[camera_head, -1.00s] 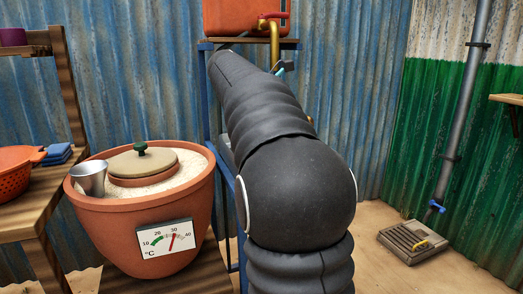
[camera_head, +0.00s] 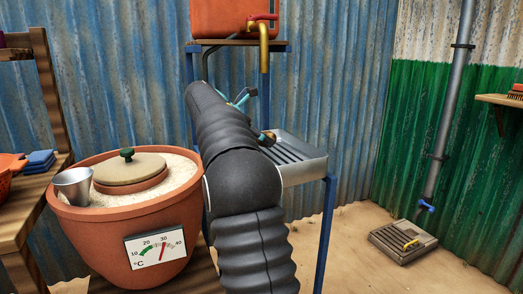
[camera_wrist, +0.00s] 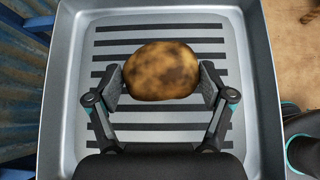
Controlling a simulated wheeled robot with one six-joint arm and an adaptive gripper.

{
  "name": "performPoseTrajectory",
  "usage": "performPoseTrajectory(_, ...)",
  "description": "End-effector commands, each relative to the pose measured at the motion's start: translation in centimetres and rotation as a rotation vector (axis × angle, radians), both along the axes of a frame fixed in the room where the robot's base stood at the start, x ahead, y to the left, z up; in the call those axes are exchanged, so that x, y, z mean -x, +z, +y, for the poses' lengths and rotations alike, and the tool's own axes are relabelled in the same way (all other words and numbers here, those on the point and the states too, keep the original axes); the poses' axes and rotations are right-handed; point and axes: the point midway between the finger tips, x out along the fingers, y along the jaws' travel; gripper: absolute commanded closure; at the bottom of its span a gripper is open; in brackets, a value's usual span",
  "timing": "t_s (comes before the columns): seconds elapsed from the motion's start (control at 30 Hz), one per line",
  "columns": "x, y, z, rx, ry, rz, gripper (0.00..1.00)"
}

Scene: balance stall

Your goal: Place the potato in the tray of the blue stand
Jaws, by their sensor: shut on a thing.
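The potato (camera_wrist: 162,71) is brown with dark patches. My gripper (camera_wrist: 162,82) is shut on it, one pad on each side, in the wrist view. Both are over the slotted grey metal tray (camera_wrist: 245,60); I cannot tell whether the potato touches its floor. In the head view the tray (camera_head: 310,172) is part of the blue stand (camera_head: 327,215), behind my arm. A small part of the potato (camera_head: 267,137) shows there past my arm. My gripper (camera_head: 262,134) is mostly hidden there.
A red tank with a brass tap (camera_head: 264,45) stands above the tray at the back. A large clay pot (camera_head: 140,225) with sand, a lidded inner pot and a metal cup (camera_head: 74,187) stands left of my arm. A floor drain (camera_head: 403,241) lies at the right.

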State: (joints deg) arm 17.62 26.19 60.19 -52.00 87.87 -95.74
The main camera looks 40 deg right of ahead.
Motion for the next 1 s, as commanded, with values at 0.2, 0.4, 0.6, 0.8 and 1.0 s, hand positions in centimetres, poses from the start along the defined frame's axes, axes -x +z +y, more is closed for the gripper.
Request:
performPoseTrajectory(0.2, 0.0, -2.9, 0.0, 0.000, 0.000, 0.002, 0.57)
performPoseTrajectory(0.4, 0.1, -3.9, 0.0, 0.000, 0.000, 0.000, 0.57)
performPoseTrajectory(0.6, 0.1, -3.9, 0.0, 0.000, 0.000, 0.001, 0.57)
performPoseTrajectory(0.8, 0.1, -4.1, 0.0, 0.000, 0.000, 0.001, 0.00)
performPoseTrajectory(1.0, 0.1, -4.1, 0.0, 0.000, 0.000, 0.001, 0.00)
